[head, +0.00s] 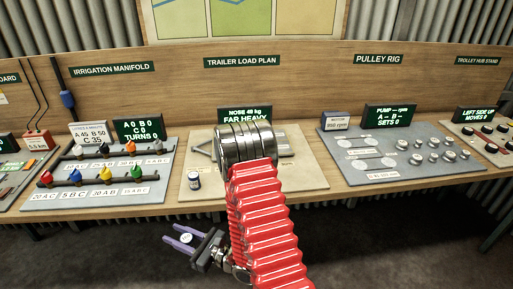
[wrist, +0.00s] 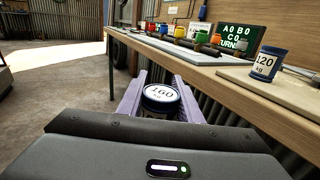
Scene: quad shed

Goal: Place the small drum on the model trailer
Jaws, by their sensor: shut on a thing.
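My gripper (head: 172,234) has purple fingers and is low in front of the bench, below its front edge. It is shut on a dark drum with a white top marked 160 kg (wrist: 160,94), held between the fingers in the wrist view. In the head view only its pale top (head: 186,238) shows clearly. Another small dark drum, marked 120 kg (wrist: 264,64), stands upright on the trailer load plan board; it also shows in the head view (head: 194,181). The model trailer is mostly hidden behind my arm; a grey frame part (head: 202,149) shows at left.
The load plan board (head: 305,172) has bare room at its right and front. Its display (head: 244,115) reads "NOSE 48 kg, FAR HEAVY". The irrigation board (head: 60,200) with coloured valves is at left, the pulley board (head: 350,180) at right. The wooden bench edge (wrist: 180,62) runs beside my gripper.

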